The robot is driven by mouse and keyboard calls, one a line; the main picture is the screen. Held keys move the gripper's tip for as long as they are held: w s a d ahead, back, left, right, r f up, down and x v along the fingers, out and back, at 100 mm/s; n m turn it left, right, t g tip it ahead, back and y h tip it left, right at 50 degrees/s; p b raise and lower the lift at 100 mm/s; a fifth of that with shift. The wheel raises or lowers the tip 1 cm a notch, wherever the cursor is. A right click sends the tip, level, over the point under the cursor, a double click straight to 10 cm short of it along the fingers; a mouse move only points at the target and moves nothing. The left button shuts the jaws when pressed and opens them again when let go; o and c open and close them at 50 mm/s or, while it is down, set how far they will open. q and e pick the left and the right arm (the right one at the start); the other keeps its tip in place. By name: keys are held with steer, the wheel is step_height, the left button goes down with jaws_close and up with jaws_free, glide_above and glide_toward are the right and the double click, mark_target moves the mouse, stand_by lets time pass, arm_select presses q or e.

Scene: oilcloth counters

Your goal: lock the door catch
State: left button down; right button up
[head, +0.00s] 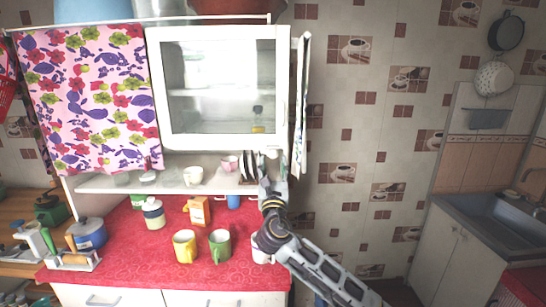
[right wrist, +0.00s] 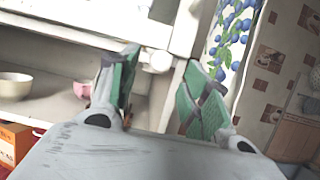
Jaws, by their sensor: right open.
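The cabinet door (head: 155,90) has a white frame and a glass pane and hangs above the counter; it looks shut or nearly so. A round white knob, which may be the catch (right wrist: 160,62), sits by its lower right corner in the right wrist view. In the head view this spot is small and partly hidden by my gripper. My right gripper (head: 272,168) is just below that corner. In the right wrist view its green-padded fingers (right wrist: 160,78) are apart, with the knob showing in the gap beyond the tips. I see no contact. My left gripper is not in view.
A patterned towel (head: 304,100) hangs right beside the door. A shelf (head: 120,184) with cups and plates runs below it. Yellow (head: 185,246) and green (head: 220,246) mugs and an orange box (head: 199,211) stand on the red counter. A white mug is close to my right arm.

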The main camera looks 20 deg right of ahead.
mark_target(273, 156)
steer(key=shift+p+x, duration=0.35)
steer(key=shift+x, duration=1.9)
jaws_close()
